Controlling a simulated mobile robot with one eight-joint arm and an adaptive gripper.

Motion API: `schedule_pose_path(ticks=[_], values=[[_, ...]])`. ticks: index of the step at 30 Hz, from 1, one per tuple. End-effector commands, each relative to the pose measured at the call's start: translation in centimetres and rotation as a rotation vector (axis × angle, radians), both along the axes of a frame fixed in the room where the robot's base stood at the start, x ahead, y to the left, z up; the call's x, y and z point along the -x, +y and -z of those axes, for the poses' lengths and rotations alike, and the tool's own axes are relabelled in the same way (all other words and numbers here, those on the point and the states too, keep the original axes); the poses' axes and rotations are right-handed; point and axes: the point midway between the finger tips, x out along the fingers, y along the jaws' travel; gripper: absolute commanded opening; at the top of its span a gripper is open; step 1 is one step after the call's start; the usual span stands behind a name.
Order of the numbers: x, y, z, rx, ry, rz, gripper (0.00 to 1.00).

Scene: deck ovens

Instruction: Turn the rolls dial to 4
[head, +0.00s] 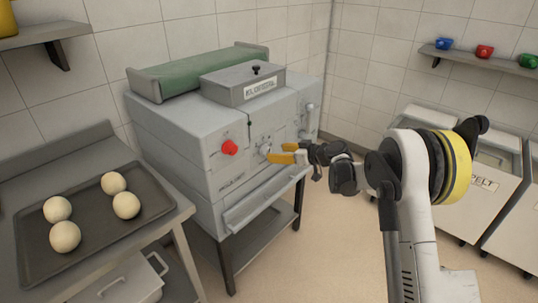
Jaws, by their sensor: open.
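The grey machine (182,140) stands against the wall in the middle. A pale round dial (265,149) sits on its front, right of a red knob (229,147). The lettering near them is too small to read, so I cannot tell which is the rolls dial or its setting. My gripper (272,153) has yellow fingers and is open. It reaches in from the right, with its fingertips right at the pale dial. I cannot tell whether they touch it, and the fingers hide part of the panel beside it.
A dark tray (90,244) with several dough balls lies on the left table. A grey lidded box (225,92) and a green roll-shaped piece (205,70) rest on the machine. A ledge (262,205) juts from its lower front. White bins (470,203) stand at right.

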Motion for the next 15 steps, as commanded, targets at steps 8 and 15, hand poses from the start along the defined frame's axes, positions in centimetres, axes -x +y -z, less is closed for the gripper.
schedule_pose_path(ticks=[8,15], values=[[-2.8,3.7,2.2,0.001,0.001,-0.001,0.57],[-3.6,4.6,2.5,0.000,0.002,0.001,0.57]])
